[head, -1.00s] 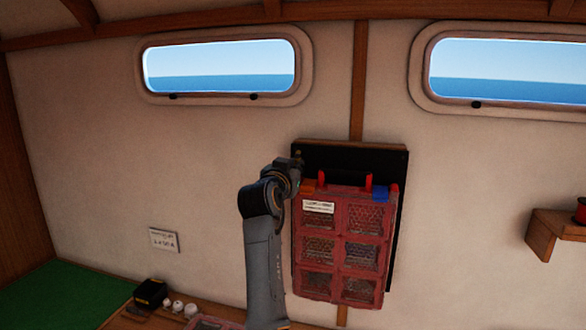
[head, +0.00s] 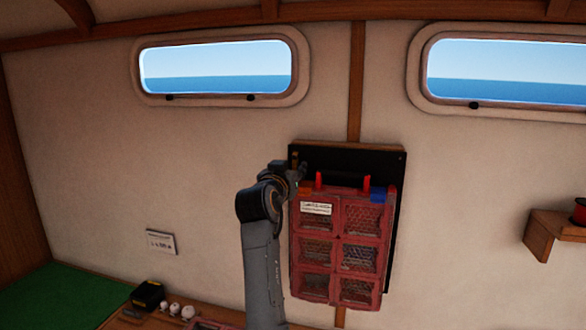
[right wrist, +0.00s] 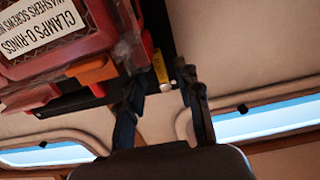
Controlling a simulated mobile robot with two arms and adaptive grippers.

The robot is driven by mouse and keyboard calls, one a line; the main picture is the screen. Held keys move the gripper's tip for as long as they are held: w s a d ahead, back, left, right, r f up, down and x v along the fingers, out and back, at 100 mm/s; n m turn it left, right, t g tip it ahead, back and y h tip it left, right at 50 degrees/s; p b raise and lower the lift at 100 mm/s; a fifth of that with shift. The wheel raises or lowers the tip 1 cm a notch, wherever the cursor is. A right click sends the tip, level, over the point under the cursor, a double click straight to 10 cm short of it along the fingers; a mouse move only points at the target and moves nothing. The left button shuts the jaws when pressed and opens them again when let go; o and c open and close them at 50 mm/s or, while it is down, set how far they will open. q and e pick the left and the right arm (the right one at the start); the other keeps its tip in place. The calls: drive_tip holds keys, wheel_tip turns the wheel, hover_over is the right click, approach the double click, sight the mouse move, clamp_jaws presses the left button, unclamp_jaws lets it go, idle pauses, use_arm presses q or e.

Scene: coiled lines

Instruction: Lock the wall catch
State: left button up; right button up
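A red compartment case (head: 342,262) hangs upright against a black backboard (head: 386,160) on the wall. A small yellow lever with a pale tip, which looks like the wall catch (right wrist: 160,68), shows beside the case in the right wrist view. My right gripper (head: 299,168) is at the board's upper left, by the case's top left corner. In the right wrist view its two fingers (right wrist: 158,84) are apart, with the pale tip between them and no clear contact. Whether the catch is locked cannot be told. My left gripper is out of view.
The case has an orange latch (right wrist: 92,70), a blue latch (head: 380,195) and a black handle (head: 343,180) between red posts. A wooden shelf (head: 542,238) juts out at right. Small items including a black box (head: 148,296) lie at lower left. Open wall lies left of my arm.

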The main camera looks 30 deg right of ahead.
drive_tip(key=v, duration=0.6)
drive_tip(key=shift+s+a, duration=0.2)
